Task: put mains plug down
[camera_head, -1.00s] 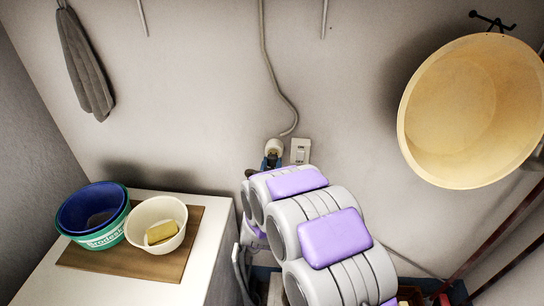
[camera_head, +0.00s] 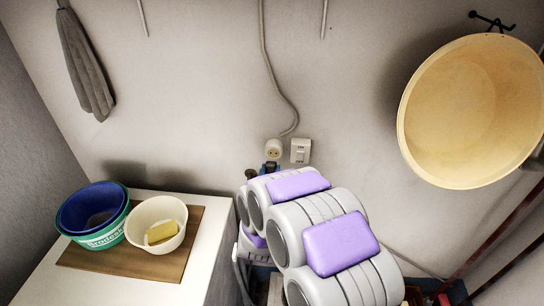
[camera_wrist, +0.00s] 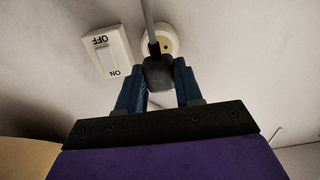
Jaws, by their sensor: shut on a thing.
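A dark mains plug (camera_wrist: 158,73) is between the blue fingers of my gripper (camera_wrist: 159,84) in the wrist view. The gripper is shut on it. A grey cord runs up from the plug and crosses in front of the round cream wall socket (camera_wrist: 170,40). In the head view the socket (camera_head: 274,149) shows its bare face with the holes, and the plug is apart from it. The blue gripper tip (camera_head: 268,168) shows just below the socket, mostly hidden behind my arm.
A white switch (camera_head: 300,150) is right of the socket. At left, a white worktop (camera_head: 209,250) carries a brown board (camera_head: 150,263) with blue and green tubs (camera_head: 92,212) and a cream bowl (camera_head: 143,213) holding a yellow block. A large cream basin (camera_head: 470,110) hangs at right.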

